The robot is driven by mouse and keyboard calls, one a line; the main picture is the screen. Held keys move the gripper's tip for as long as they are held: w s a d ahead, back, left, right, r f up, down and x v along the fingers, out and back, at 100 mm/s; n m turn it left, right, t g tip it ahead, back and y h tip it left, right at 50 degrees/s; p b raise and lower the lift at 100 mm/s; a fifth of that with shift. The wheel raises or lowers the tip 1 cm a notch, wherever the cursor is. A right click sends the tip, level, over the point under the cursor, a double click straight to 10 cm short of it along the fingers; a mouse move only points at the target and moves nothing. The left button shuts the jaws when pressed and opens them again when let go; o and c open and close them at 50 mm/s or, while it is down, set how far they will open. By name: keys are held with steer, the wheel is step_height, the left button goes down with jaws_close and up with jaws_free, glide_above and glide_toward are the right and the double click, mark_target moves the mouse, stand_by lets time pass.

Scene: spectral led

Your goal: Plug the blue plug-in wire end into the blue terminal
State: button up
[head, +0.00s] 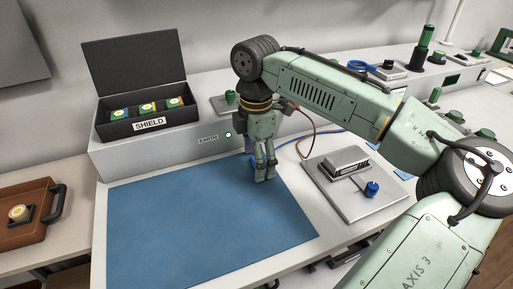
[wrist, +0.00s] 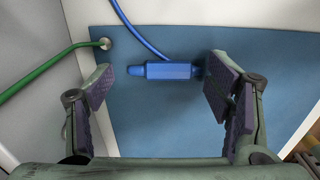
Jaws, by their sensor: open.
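The blue plug-in wire end (wrist: 168,71) lies across the gap between my fingers in the wrist view, its narrow tip to the left, near the blue mat. My gripper (wrist: 160,88) is open, with fingers on either side of the plug; I cannot tell whether either touches it. In the head view my gripper (head: 264,178) points down at the mat's back edge, mostly hiding the blue plug (head: 252,160). A blue knob-like piece (head: 372,188), possibly the blue terminal, stands on a grey plate to the right.
The blue mat (head: 190,225) is clear in front. A grey raised ledge (head: 150,158) stands behind it, carrying the black SHIELD box (head: 145,128). The grey plate (head: 350,208) holds a metal connector block (head: 345,163). A green wire (wrist: 45,68) meets a round metal fitting at left.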

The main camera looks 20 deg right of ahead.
steer(key=shift+c, duration=0.3)
steer(key=c, duration=1.1)
steer(key=o, duration=1.1)
steer(key=shift+r, duration=0.1)
step_height(320, 180, up, 12)
steer(key=shift+f, duration=0.1)
